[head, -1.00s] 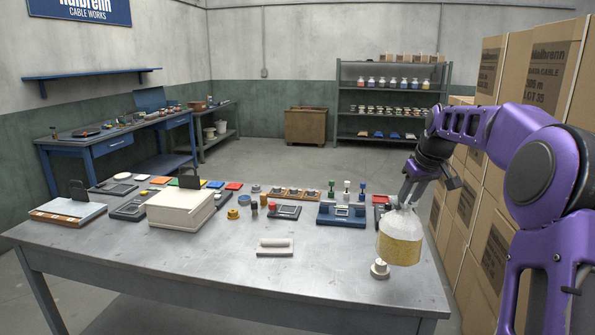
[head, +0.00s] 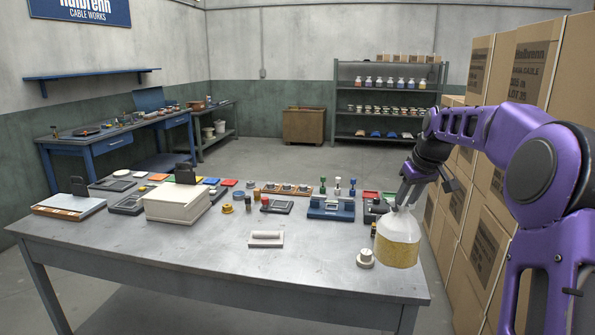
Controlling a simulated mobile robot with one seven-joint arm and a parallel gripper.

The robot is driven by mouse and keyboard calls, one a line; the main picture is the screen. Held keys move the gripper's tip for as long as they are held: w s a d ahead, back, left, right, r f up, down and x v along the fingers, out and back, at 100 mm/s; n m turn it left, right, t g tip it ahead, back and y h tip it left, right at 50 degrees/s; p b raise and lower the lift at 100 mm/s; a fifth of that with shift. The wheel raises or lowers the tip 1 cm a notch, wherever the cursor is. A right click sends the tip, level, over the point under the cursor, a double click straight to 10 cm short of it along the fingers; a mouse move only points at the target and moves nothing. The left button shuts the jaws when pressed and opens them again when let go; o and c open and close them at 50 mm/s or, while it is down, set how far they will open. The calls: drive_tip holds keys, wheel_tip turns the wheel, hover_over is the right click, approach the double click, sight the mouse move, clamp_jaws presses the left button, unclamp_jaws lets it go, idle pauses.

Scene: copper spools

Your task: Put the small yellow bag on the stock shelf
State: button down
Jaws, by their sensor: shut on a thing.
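The small yellow bag (head: 398,248) is clear, with yellow grains in its lower part and a narrow whitish top. My gripper (head: 402,206) is shut on its top and holds it upright, in front of the right end of the grey table in the head view. Its fingertips are small and partly hidden by the bag's neck. The stock shelf (head: 386,89) appears to be the dark rack at the back wall, far beyond my gripper. Its upper level carries several small bags or bottles, its middle level small pots, its low level coloured items.
The grey table (head: 215,262) bears a white box (head: 178,204), a white handle-like block (head: 266,239), a round knob (head: 365,258) and several devices. Stacked cartons (head: 485,220) line the right side. A brown crate (head: 303,126) stands at the back. Open floor lies beyond the table.

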sight(379, 229)
drive_tip(key=shift+s+a+f, duration=0.15)
drive_tip(key=shift+a, duration=0.25)
drive_tip(key=shift+s+a+f, duration=0.1)
drive_tip(key=shift+a+f, duration=0.05)
drive_tip(key=shift+a, duration=0.25)
drive_tip(key=s+a+f, duration=1)
drive_tip(key=s+a, duration=0.1)
drive_tip(key=s, duration=0.1)
drive_tip(key=s+f+m, duration=0.1)
drive_tip(key=s+f, duration=0.2)
drive_tip(key=f, duration=0.4)
drive_tip(key=s+f+m+h, duration=0.1)
drive_tip(key=s+f+m, duration=0.1)
drive_tip(key=s+f, duration=0.2)
wheel_tip(379, 229, down, 3)
drive_tip(key=shift+f, duration=0.15)
drive_tip(key=shift+d, duration=0.15)
